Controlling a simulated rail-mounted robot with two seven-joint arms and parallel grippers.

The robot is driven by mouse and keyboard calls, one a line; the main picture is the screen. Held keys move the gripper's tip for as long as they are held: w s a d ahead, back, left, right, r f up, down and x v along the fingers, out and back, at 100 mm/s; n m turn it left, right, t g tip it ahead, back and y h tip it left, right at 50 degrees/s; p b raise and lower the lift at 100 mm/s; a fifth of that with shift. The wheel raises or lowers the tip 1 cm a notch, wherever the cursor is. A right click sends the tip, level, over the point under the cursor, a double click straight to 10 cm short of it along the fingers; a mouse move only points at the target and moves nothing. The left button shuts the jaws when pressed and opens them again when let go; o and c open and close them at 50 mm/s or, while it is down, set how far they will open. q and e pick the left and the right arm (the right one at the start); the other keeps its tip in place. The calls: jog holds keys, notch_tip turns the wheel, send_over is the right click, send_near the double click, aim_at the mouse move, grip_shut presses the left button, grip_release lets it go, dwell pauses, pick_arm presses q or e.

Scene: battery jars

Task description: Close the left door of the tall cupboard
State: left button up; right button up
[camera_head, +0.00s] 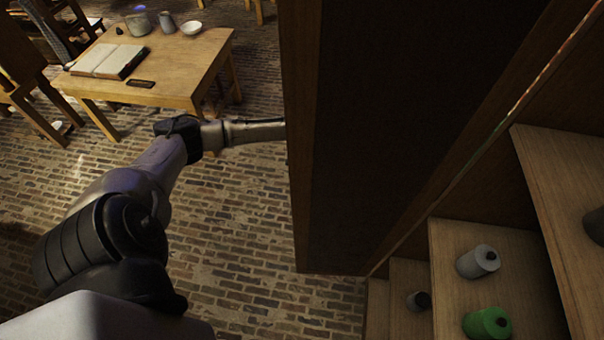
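The left door (390,130) of the tall cupboard stands open, a dark panel filling the upper middle of the head view. Its near wooden edge (301,190) runs down its left side. My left arm comes in from the lower left, bends, and reaches to this edge, where its far part passes out of sight behind the door. My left gripper is hidden there, so contact with the door cannot be seen. My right gripper is not in view. The cupboard's inside shows at the right, with wooden shelves (450,245) at several heights.
A wooden table (185,75) with an open book (108,61) and bowls stands at the upper left. Brick floor (240,225) lies clear left of the door.

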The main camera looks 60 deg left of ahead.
pick_arm(q)
grip_shut()
jog(key=shift+d, duration=0.1)
dwell(0.5)
